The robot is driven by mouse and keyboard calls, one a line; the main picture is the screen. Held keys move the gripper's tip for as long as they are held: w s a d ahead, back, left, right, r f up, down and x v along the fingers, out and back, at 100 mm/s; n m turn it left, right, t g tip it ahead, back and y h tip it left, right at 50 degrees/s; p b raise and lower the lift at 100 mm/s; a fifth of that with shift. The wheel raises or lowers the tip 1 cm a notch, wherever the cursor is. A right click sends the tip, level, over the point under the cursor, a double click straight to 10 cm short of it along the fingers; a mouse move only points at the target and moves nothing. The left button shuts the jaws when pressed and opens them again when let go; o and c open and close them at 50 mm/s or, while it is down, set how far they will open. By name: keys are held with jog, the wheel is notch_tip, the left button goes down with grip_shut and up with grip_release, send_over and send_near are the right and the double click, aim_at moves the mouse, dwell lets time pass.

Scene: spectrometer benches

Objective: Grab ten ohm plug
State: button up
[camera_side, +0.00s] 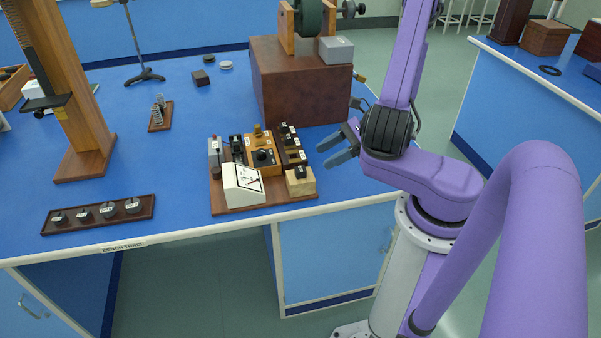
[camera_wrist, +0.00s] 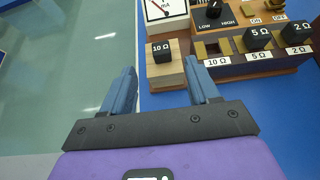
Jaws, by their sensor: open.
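The ten ohm plug (camera_wrist: 162,52), a small black block with a white "10 Ω" label, sits on a pale wooden block (camera_wrist: 166,76) in the wrist view. In the side view the plug (camera_side: 300,172) is at the front right corner of the instrument board, on the same pale block (camera_side: 301,187). My gripper (camera_side: 323,154) is open and empty, to the right of the plug and apart from it. In the wrist view my gripper (camera_wrist: 160,68) has its two blue fingers spread, with the plug beyond the tips and between their lines.
The resistance box (camera_wrist: 255,70) holds the 5 Ω plug (camera_wrist: 257,38) and 2 Ω plug (camera_wrist: 297,32); its 10 Ω place shows no plug. A white meter (camera_side: 243,184) stands beside the pale block. A big brown box (camera_side: 300,95) rises behind. The bench edge is close in front.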

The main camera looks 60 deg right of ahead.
aim_at(302, 169)
jog(key=shift+x, duration=3.6)
jog(key=shift+w, duration=0.1)
grip_shut()
